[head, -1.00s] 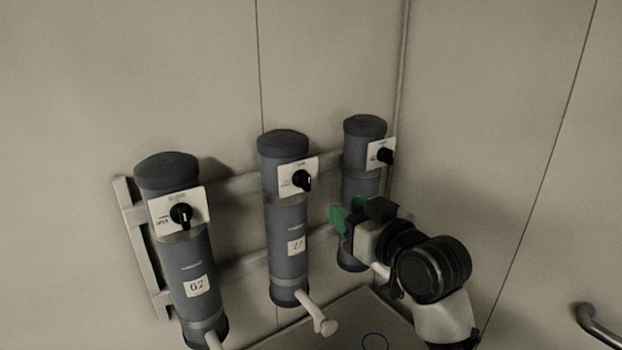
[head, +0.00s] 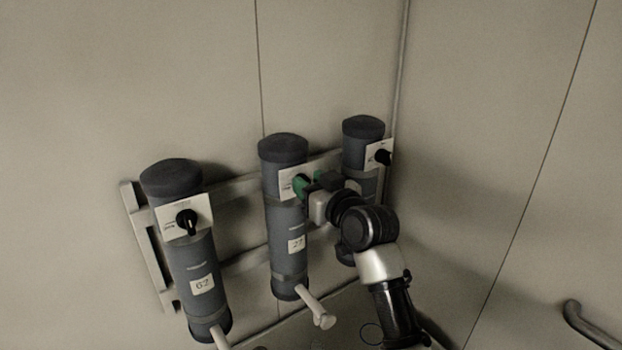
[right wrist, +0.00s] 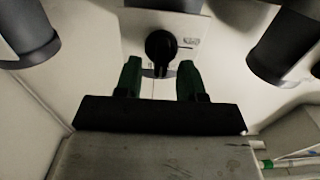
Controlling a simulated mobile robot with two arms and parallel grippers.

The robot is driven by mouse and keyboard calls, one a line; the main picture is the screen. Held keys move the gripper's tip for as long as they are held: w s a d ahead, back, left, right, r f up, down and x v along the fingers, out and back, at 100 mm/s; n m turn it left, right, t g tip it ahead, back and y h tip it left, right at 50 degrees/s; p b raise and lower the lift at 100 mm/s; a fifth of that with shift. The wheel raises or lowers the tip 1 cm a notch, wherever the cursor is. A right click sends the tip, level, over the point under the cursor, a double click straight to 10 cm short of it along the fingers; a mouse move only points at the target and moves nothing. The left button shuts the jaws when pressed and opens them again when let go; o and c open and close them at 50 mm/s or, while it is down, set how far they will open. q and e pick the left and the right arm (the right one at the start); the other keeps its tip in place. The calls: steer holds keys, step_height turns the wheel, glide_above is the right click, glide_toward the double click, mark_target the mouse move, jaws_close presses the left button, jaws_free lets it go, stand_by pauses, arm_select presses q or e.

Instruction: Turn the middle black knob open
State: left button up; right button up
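The middle black knob shows in the right wrist view (right wrist: 160,45), on a white plate. In the head view the white plate (head: 287,190) is on the middle grey cylinder (head: 287,225), and the green fingers cover most of the knob. My right gripper (head: 300,186) is at this knob in the head view. In the right wrist view its two green fingers (right wrist: 160,72) are apart, one on each side of the knob's lower edge. I cannot tell whether they touch it. My left gripper is not in view.
A left cylinder (head: 185,255) with its own black knob (head: 187,222) and a right cylinder (head: 362,130) with another knob (head: 383,157) flank the middle one. A pale handle (head: 317,310) sticks out below. A metal rail (head: 590,325) is at the lower right.

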jaws_close()
steer(key=shift+f+n, duration=0.1)
steer(key=shift+n, duration=0.2)
steer(key=n, duration=0.5)
steer(key=f+n+b, duration=0.1)
steer(key=n, duration=0.5)
steer(key=a+n+b, duration=0.1)
steer(key=n, duration=0.5)
steer(key=shift+s+a+f, duration=0.1)
steer(key=shift+s+f, duration=0.05)
steer(key=shift+s, duration=0.2)
steer(key=shift+n, duration=0.3)
stand_by(0.4)
jaws_free()
